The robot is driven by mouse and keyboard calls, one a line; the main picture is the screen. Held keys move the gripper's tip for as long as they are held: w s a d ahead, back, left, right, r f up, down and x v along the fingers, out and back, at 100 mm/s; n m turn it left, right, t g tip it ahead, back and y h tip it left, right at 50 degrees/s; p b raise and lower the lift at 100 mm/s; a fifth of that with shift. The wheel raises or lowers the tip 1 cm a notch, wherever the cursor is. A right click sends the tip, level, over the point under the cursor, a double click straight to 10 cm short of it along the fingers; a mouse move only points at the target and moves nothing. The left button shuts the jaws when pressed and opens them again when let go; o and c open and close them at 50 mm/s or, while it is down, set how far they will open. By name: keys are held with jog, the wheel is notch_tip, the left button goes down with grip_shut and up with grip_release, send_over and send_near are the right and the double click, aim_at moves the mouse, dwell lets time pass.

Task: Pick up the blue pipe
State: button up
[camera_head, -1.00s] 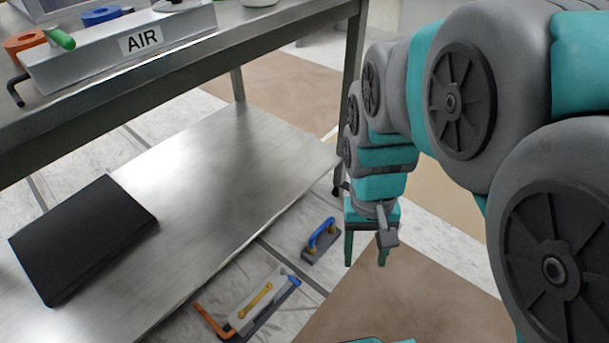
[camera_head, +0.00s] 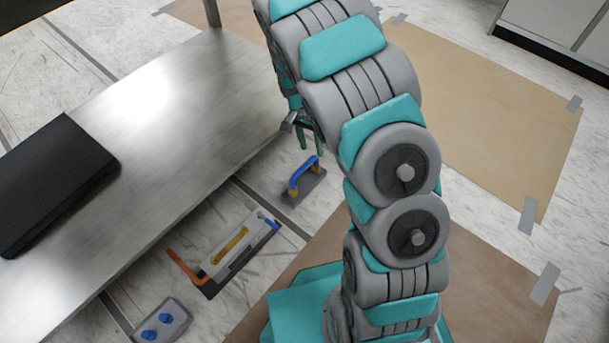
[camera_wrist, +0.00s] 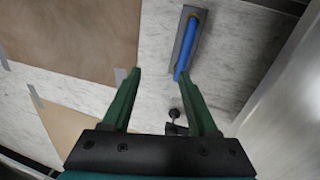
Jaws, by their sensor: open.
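The blue pipe (camera_head: 302,172) is a curved blue bar with gold-coloured ends, fixed on a grey plate on the floor beside the metal shelf. In the wrist view the blue pipe (camera_wrist: 185,48) lies beyond the right fingertip, near the top. My gripper (camera_head: 304,138) is mostly hidden behind my arm in the head view, with green fingers pointing down near the pipe. In the wrist view my gripper (camera_wrist: 160,74) is open, with nothing between its fingers. The pipe is right of the gap between the fingers and appears apart from them.
A low metal shelf (camera_head: 190,130) stands to the left, holding a black case (camera_head: 55,180). On the floor lie a plate with orange and yellow pipes (camera_head: 232,250) and a grey piece with blue knobs (camera_head: 162,322). Brown sheets (camera_head: 490,120) cover the floor at right.

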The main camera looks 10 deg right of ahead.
aim_at(305, 164)
jog(key=shift+m, duration=0.5)
jog(key=f, duration=0.2)
jog(key=w+a+f, duration=0.1)
jog(key=f, duration=0.2)
jog(key=w+f+b, duration=0.1)
jog(key=f, duration=0.2)
jog(key=shift+w+a+f, duration=0.1)
jog(key=shift+w+a, duration=0.1)
jog(key=shift+a, duration=0.2)
jog(key=shift+b+x, duration=0.65)
jog(key=shift+x, duration=3.3)
jog(key=shift+w, duration=0.15)
grip_shut()
